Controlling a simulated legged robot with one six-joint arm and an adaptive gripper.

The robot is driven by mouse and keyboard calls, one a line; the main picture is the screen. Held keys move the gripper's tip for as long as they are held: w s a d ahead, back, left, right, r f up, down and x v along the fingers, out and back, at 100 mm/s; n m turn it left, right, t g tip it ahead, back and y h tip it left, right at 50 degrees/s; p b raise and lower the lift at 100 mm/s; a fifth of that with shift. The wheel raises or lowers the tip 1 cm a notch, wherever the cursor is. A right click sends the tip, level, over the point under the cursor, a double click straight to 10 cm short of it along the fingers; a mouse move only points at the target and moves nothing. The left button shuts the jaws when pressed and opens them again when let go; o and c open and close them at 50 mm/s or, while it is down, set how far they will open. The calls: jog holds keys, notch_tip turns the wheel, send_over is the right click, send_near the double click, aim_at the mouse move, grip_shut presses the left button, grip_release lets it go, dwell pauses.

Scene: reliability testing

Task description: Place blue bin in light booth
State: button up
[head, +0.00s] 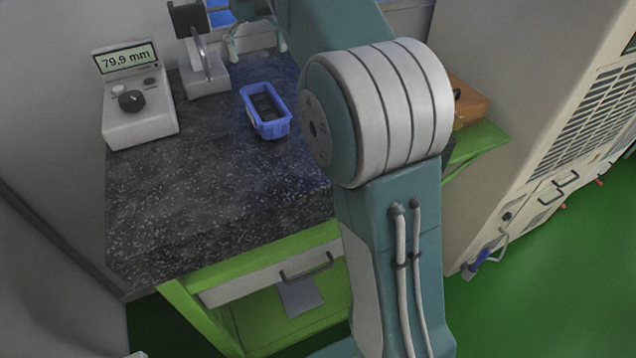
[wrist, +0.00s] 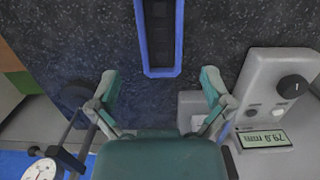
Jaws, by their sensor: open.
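The blue bin (head: 271,128) sits upright on the dark speckled stone table, with a dark object lying in it. In the wrist view the blue bin (wrist: 161,72) is at the top centre, partly cut off by the frame edge. My gripper (head: 256,50) is open and empty in the head view, beyond the bin and near the back of the table. In the wrist view my gripper (wrist: 160,88) has its fingers spread wide, with the bin's near end just ahead of the gap, not between them. I cannot identify a light booth in either view.
A grey instrument (head: 138,107) reading 79.9 mm stands left of the bin. A gauge stand (head: 203,80) is beside it. The stone table (head: 215,190) is clear in front. A brown box (head: 468,103) and a tall beige cabinet (head: 540,130) are at the right.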

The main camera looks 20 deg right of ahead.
jog(key=s+f+t, duration=0.3)
jog(key=s+f, duration=0.4)
jog(key=s, duration=0.6)
jog(key=s+f+t, duration=0.4)
jog(key=s+f, duration=0.3)
jog(key=s, duration=0.5)
jog(key=shift+g, duration=0.4)
jog(key=w+r, duration=0.2)
jog(key=w, duration=0.1)
jog(key=w+r, duration=0.3)
jog(key=w, duration=0.1)
jog(key=w+r, duration=0.3)
jog(key=shift+w+d+r, duration=0.1)
jog(key=shift+w+d, duration=0.05)
jog(key=shift+w, duration=0.15)
send_near(265, 109)
jog(key=r, duration=0.1)
jog(key=shift+w+d+g, duration=0.1)
jog(key=shift+d+g, duration=0.05)
jog(key=shift+g, duration=0.15)
jog(key=x, duration=1)
jog(key=shift+w+f, duration=0.25)
jog(key=shift+f, duration=0.25)
